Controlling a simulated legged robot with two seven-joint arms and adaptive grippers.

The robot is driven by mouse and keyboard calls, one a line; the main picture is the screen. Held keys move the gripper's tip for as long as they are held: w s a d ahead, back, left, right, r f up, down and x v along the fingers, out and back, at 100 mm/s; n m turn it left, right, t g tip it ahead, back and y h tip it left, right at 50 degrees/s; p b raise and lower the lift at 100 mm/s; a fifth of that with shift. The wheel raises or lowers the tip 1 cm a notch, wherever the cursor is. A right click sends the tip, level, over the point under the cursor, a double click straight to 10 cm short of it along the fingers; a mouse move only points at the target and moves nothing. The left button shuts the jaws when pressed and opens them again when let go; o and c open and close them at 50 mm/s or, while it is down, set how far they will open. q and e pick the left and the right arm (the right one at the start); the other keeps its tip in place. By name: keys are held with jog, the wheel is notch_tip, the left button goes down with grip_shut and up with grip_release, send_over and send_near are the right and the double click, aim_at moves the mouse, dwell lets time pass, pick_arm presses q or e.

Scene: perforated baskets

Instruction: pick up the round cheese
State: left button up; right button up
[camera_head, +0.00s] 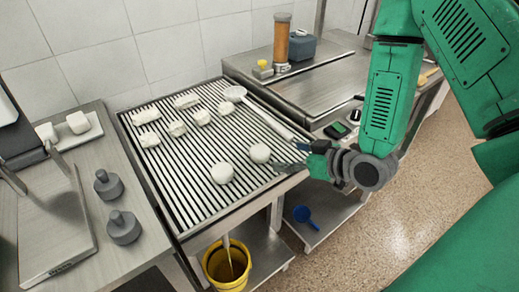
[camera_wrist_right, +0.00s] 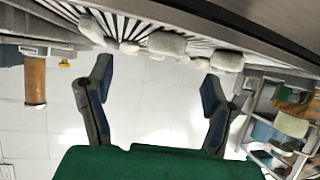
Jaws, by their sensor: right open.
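Several whitish cheeses lie on the slatted draining table in the head view. A rounded one (camera_head: 260,153) lies near the table's right edge, and another rounded one (camera_head: 222,173) lies to its left. I cannot tell which is the round cheese meant. In the right wrist view the gripper (camera_wrist_right: 156,75) is open and empty, with pale lumps (camera_wrist_right: 166,43) (camera_wrist_right: 227,61) beyond the fingertips.
The slatted table (camera_head: 180,215) has a long-handled ladle (camera_head: 235,93) along its right side. Left is a bench with two grey weights (camera_head: 108,184) (camera_head: 124,227). A yellow bucket (camera_head: 227,265) stands below. A steel counter (camera_head: 318,90) is at the back right.

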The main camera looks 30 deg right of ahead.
aim_at(264, 152)
jog(key=x, duration=0.4)
jog(key=shift+w+a+f, duration=0.1)
jog(key=shift+w+a, duration=0.05)
jog(key=shift+a, duration=0.05)
jog(key=shift+w+a, duration=0.4)
jog(key=shift+a, duration=0.15)
jog(key=x, duration=0.4)
jog(key=shift+w, duration=0.25)
jog(key=shift+w+d, duration=0.1)
jog(key=shift+d, duration=0.1)
jog(key=shift+a, duration=0.15)
jog(key=c, duration=1.2)
jog(key=shift+a, duration=0.15)
jog(key=shift+c, duration=0.5)
